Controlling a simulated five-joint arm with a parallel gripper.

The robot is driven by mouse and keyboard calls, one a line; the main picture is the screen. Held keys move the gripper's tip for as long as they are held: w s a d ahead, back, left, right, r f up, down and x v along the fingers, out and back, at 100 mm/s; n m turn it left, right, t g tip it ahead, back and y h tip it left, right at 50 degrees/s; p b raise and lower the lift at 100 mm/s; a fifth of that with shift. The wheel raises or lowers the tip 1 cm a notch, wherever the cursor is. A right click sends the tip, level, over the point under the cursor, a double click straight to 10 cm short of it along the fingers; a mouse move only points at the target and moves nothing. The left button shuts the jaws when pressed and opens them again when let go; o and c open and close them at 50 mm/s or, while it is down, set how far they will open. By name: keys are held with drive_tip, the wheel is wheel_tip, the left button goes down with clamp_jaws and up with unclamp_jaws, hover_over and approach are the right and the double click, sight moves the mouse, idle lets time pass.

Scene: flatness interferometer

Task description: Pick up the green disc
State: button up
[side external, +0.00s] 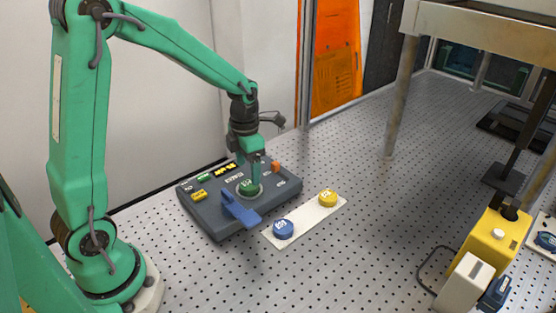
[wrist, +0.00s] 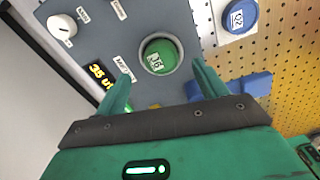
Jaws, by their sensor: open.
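The green disc (wrist: 159,57) sits in a round pale-rimmed seat on a dark grey instrument panel (wrist: 185,15). It carries a white label. In the side view the green disc (side external: 249,186) is partly covered by my gripper (side external: 258,170), which is just above it. In the wrist view my gripper (wrist: 160,72) is open, with one green finger on each side of the disc and the disc slightly beyond the fingertips. Nothing is held. Whether the fingers touch the disc or its seat cannot be told.
A white strip (side external: 305,220) holds a blue disc (side external: 283,229) and a yellow disc (side external: 327,198). A yellow device (side external: 490,243) and a metal frame (side external: 402,95) stand right. The perforated table between is clear.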

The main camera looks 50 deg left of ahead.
sight(249, 184)
drive_tip(key=shift+s+f, duration=0.15)
drive_tip(key=shift+f, duration=2.2)
drive_tip(key=c, duration=1.1)
